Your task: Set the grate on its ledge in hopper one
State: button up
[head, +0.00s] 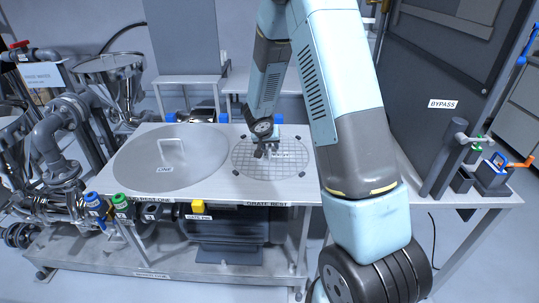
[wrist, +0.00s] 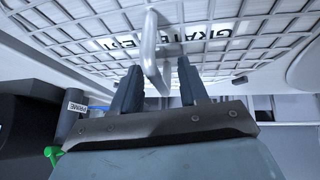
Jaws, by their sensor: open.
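The round mesh grate (head: 248,168) lies flat on the table, with black tabs around its rim; the front edge there is labelled GRATE REST. My gripper (head: 266,150) is low over the grate's middle. In the wrist view the mesh (wrist: 80,27) fills the top, and the grate's pale loop handle (wrist: 149,42) reaches down between my fingers (wrist: 158,76). The fingers are apart, one on each side of the handle, with visible gaps. Two metal hoppers stand at the left, one behind (head: 110,64) and one at the picture edge (head: 8,130); I cannot tell which is hopper one.
A large round lid (head: 140,165) marked ONE, with a raised handle, lies on the table left of the grate. Pipes and valves (head: 60,140) crowd the left side. A dark BYPASS panel (head: 435,75) and a small valve stand (head: 490,175) are at the right.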

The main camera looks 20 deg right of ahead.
jog(key=shift+w+f, duration=0.1)
jog(key=shift+f, duration=0.1)
jog(key=shift+c, duration=0.2)
grip_shut()
dwell(0.4)
